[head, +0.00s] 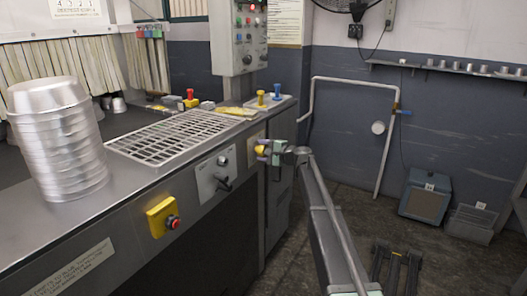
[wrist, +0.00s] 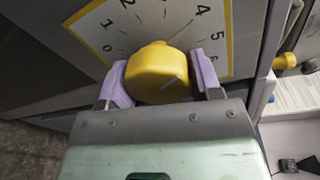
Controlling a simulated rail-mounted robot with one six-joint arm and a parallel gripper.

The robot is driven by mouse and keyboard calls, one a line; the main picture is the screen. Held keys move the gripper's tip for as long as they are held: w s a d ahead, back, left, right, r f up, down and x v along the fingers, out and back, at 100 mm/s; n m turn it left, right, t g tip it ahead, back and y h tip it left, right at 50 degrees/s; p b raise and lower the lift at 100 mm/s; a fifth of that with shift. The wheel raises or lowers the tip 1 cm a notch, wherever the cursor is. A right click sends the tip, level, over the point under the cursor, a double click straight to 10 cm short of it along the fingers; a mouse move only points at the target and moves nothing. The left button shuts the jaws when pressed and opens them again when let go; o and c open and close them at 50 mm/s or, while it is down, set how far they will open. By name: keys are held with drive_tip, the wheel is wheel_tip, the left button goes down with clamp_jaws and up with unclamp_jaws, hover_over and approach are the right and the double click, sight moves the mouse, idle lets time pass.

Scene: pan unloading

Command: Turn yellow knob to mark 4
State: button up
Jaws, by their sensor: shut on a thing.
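The yellow knob (wrist: 158,70) sits on a white dial plate with a yellow border (wrist: 152,27), on the front of the steel counter. In the head view the knob (head: 259,150) is a small yellow spot at the counter's right end. My gripper (wrist: 160,80) is shut on the knob, with one pale purple pad on each side. It also shows in the head view (head: 267,148). In the wrist view, marks 0, 1 and 2 run up the dial's left side, and 4, 5 and 6 run down its right. I cannot tell which mark the knob points to.
A stack of metal pans (head: 58,140) stands on the counter's left. A grate (head: 172,136), a black-handled switch (head: 222,180) and a yellow box with a red button (head: 164,217) are left of my gripper. A blue-grey box (head: 427,196) stands on the floor at right.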

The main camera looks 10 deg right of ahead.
drive_tip(key=o, duration=0.9)
drive_tip(key=shift+s, duration=0.1)
drive_tip(key=p+v, duration=0.1)
drive_tip(key=v, duration=0.9)
drive_tip(key=shift+s+d, duration=0.2)
drive_tip(key=shift+d, duration=0.05)
